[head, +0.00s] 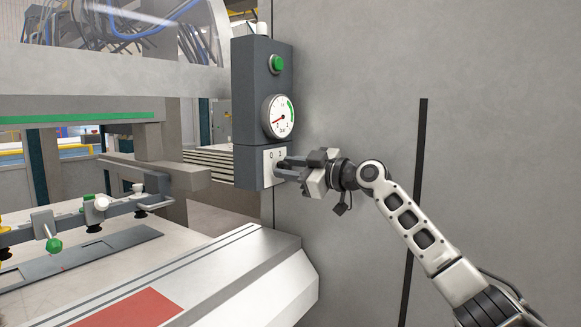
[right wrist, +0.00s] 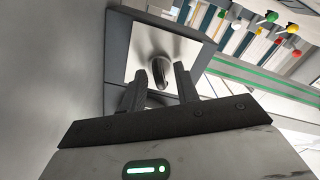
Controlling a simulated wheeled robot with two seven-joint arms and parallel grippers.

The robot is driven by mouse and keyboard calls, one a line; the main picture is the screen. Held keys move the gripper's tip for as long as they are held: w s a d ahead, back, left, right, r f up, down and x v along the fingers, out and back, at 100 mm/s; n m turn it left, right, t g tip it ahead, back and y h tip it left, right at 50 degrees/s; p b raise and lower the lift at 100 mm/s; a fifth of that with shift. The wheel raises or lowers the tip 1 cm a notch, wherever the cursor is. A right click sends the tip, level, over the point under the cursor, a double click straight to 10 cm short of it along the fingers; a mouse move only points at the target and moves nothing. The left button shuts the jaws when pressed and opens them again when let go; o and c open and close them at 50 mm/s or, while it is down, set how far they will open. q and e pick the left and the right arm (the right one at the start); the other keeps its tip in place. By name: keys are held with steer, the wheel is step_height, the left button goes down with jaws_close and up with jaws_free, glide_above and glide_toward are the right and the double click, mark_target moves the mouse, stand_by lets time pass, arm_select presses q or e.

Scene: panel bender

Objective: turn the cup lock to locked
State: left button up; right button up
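A small white plate (head: 268,168) marked with 0 and another digit sits on the lower part of the dark grey control box. In the right wrist view, the bright plate (right wrist: 145,50) carries a dark, rounded knob (right wrist: 159,68), which I take to be the lock. My right gripper (head: 280,169) points left at this plate, its fingertips close to it. In the right wrist view, its two fingers (right wrist: 171,68) are spread with a gap between them, just short of or at the knob. Contact cannot be told. My left gripper is not in view.
Above the plate, the control box (head: 241,100) carries a round gauge (head: 278,116) and a green button (head: 276,64). A large grey panel (head: 350,60) stands behind my right arm. The machine's bed (head: 230,285) juts out below. Rods with green-tipped knobs (head: 54,245) are at left.

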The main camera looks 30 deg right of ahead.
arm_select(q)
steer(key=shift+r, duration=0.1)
arm_select(e)
jaws_close()
